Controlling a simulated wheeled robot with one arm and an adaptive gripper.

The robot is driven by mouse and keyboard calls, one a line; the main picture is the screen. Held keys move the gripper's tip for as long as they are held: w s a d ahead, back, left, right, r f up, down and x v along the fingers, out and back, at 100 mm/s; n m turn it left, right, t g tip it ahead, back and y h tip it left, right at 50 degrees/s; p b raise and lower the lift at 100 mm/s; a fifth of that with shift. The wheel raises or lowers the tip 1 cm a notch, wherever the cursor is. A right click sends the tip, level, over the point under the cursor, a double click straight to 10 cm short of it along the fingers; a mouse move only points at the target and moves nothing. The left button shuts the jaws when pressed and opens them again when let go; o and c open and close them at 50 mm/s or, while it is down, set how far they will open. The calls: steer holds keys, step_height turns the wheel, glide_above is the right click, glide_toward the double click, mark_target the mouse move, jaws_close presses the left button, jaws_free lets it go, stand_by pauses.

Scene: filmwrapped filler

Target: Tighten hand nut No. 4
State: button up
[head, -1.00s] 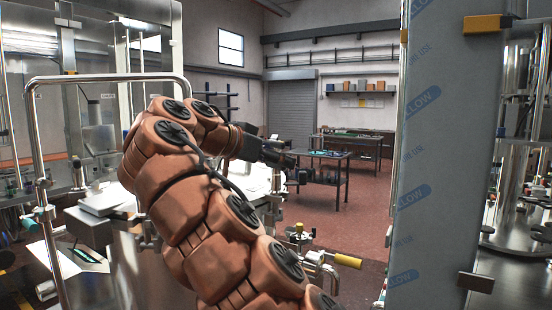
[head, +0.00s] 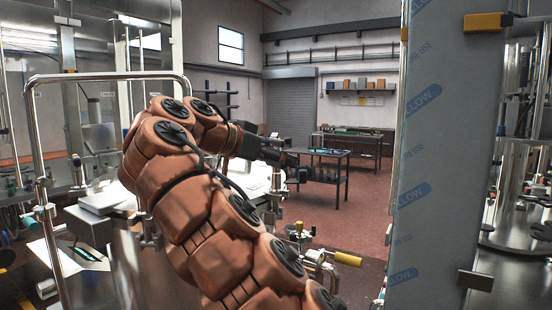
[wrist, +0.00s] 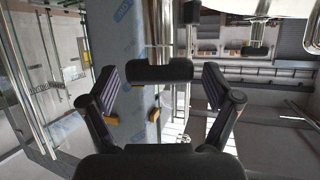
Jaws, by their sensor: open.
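My arm reaches up from the bottom of the head view and bends over toward the middle. My dark gripper (head: 290,162) points right, in front of the far room, and is small there. In the wrist view my gripper (wrist: 162,90) is open, its two dark fingers wide apart with nothing between them. A machine at the lower middle carries metal fittings, among them a brass-topped knob (head: 299,229) and a yellow handle (head: 347,259). I cannot tell which part is hand nut No. 4; no number is readable. My gripper is apart from these fittings.
A tall film-covered panel (head: 440,150) stands right of my arm, with a yellow block (head: 482,23) at its top. A bent metal tube frame (head: 105,78) stands at left. A dark workbench (head: 325,155) is farther back; red floor (head: 330,215) lies between.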

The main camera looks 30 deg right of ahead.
steer(key=shift+a, duration=0.15)
steer(key=v, duration=0.6)
steer(key=shift+r, duration=0.25)
stand_by(1.2)
steer(key=shift+s+a+r, duration=0.1)
steer(key=shift+a, duration=0.4)
steer(key=shift+c, duration=0.3)
